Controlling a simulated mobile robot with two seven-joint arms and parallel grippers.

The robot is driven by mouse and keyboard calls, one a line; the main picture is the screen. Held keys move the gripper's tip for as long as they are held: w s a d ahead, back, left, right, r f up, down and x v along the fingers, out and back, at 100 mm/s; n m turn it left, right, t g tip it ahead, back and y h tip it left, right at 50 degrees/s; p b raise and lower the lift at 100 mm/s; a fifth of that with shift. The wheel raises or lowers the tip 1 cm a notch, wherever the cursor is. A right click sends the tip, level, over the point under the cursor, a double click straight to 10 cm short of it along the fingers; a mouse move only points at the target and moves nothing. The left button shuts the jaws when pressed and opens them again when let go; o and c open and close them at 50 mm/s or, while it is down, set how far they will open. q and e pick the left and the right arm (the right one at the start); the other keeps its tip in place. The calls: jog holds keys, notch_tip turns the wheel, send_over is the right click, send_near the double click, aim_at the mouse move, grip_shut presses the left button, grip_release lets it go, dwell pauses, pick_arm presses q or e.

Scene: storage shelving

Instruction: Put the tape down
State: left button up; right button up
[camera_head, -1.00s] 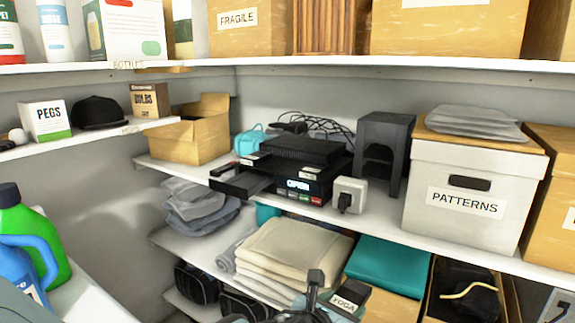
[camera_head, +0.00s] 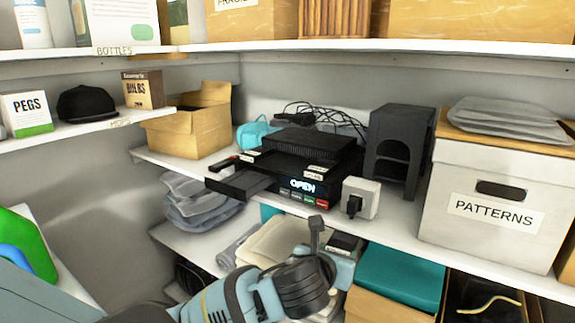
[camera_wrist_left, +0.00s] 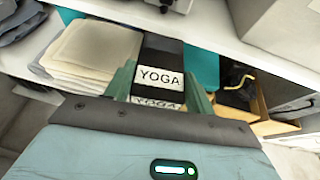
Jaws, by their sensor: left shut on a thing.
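The tape, a black cassette with a white YOGA label, is held in my left gripper (camera_head: 334,252). It shows in the head view as a small dark block (camera_head: 345,242) just below the middle shelf's front edge. In the left wrist view the tape (camera_wrist_left: 162,55) stands out between the green fingers (camera_wrist_left: 160,88), its YOGA label facing the camera. My left gripper is shut on it, and the tape is in front of the folded cloths, apart from the shelf above. My right gripper is not in view.
A black player (camera_head: 320,178) with a lit OPEN display sits on the middle shelf, its tray (camera_head: 240,184) out to the left. A white plug adapter (camera_head: 361,198), a dark stand (camera_head: 398,140) and a PATTERNS box (camera_head: 490,190) are to the right. Folded cream cloths (camera_head: 275,240) lie below.

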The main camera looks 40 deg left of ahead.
pick_arm(q)
jog(key=w+a+r+n+g+y, duration=0.2)
jog(key=a+r+n+y, duration=0.2)
jog(key=a+r, duration=0.4)
notch_tip(320, 180, up, 6)
jog(key=n+g+y, duration=0.3)
jog(key=n+y, duration=0.1)
send_over(284, 172)
jog(key=shift+f, duration=1.9)
jog(key=shift+f, duration=0.1)
jog(key=o, duration=1.1)
